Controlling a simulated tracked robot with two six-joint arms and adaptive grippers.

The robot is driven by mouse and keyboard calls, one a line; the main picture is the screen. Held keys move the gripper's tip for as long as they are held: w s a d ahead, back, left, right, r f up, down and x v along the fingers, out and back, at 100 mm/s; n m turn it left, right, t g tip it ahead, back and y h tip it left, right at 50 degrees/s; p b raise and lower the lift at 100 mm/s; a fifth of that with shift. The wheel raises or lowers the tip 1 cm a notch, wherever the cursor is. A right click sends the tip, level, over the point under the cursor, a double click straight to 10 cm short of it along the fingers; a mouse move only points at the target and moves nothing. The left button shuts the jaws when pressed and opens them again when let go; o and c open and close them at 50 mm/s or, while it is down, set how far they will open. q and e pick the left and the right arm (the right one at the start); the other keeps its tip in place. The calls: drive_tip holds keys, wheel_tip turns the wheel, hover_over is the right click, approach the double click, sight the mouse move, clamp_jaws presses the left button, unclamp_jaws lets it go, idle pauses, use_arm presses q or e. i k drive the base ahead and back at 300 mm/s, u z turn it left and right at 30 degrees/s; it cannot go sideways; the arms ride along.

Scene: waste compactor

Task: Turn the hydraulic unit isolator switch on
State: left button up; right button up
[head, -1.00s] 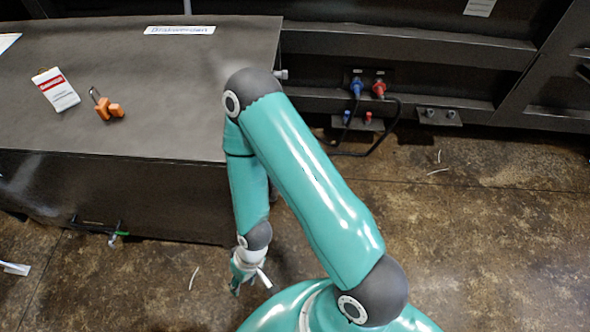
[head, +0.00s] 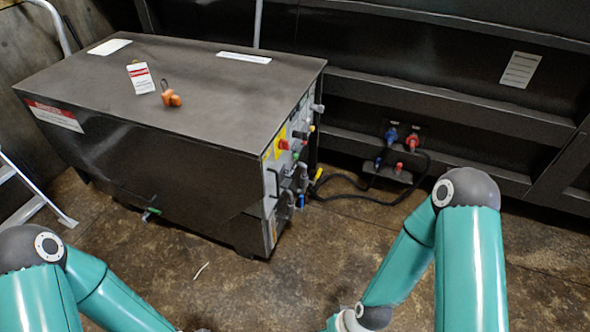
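The hydraulic unit (head: 150,150), a dark box, stands left of centre. Its control panel (head: 272,205) on the right end shows at a steep angle. A red knob on a yellow plate (head: 281,146) sits near the top of that panel and looks like the isolator switch; its setting is too small to tell. An orange padlock (head: 171,99) and a red-and-white tag (head: 140,77) lie on top of the unit. My two arms reach in at the lower left and lower right, well short of the panel. Both grippers are out of the frame below.
Blue and red connectors (head: 391,136) with black hoses (head: 345,190) are on the dark machine wall behind, right of the unit. The floor (head: 290,270) in front of the panel is clear. A ladder (head: 35,195) stands at the far left.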

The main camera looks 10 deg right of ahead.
sight(284, 145)
drive_tip(key=z, duration=0.45)
drive_tip(key=i, duration=1.4)
drive_tip(key=u, duration=0.05)
drive_tip(key=k, duration=1.05)
drive_tip(key=u, duration=0.45)
